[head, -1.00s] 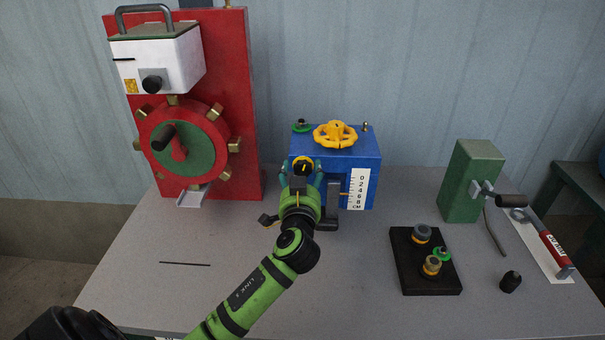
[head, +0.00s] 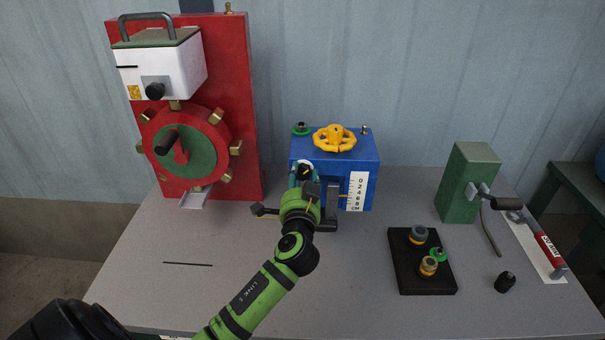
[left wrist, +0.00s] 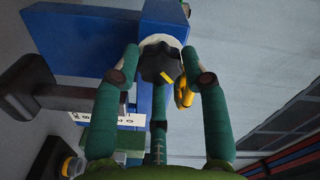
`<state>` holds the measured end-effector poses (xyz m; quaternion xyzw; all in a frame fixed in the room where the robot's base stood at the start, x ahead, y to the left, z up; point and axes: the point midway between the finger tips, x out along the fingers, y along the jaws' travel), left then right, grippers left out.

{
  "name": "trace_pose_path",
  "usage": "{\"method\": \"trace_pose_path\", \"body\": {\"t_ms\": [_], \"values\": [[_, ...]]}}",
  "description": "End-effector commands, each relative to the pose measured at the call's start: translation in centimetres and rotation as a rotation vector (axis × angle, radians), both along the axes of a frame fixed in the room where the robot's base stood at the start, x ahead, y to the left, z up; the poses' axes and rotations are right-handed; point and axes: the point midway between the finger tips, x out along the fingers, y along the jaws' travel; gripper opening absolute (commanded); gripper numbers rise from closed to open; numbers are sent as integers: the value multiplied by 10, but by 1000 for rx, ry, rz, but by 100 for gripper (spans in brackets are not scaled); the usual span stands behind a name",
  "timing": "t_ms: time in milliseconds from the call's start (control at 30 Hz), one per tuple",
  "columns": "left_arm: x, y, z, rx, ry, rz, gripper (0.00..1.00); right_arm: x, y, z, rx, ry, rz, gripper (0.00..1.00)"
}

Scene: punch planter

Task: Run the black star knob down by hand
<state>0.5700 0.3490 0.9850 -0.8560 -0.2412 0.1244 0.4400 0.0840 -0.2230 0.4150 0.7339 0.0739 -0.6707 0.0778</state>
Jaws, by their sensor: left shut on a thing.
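The black star knob (left wrist: 160,64) with a yellow mark is on a white round face on the blue box (head: 345,148). In the head view the knob (head: 305,171) is partly covered by my left gripper (head: 304,178). In the left wrist view the teal fingers of my left gripper (left wrist: 160,72) are shut on the knob from both sides, and a third finger lies below it. A white scale marked 0 to 8 CM (head: 357,190) is on the box front, right of the gripper. My right gripper is not in view.
A yellow handwheel (head: 334,138) tops the blue box. A dark bracket (head: 332,205) stands close right of my gripper. A red panel (head: 235,100) with a wheel is left. A black fitting board (head: 405,275) and green block (head: 470,180) are right.

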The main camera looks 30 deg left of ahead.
Motion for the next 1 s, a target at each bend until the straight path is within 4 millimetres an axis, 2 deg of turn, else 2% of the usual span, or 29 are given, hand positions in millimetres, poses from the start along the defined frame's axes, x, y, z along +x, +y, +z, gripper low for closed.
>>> {"method": "trace_pose_path", "body": {"t_ms": [233,267,300,333,733,867,1000], "values": [[0,1,-1,2,2,2,12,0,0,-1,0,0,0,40],[0,1,-1,2,2,2,48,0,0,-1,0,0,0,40],[0,1,-1,2,1,2,64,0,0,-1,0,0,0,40],[0,1,-1,2,1,2,68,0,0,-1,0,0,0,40],[-4,-2,-1,0,0,0,68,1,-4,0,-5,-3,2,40],[-18,-12,-1,-1,0,-2,68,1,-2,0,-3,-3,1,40],[-44,-27,-2,-4,3,-1,68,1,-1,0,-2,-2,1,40]]}}
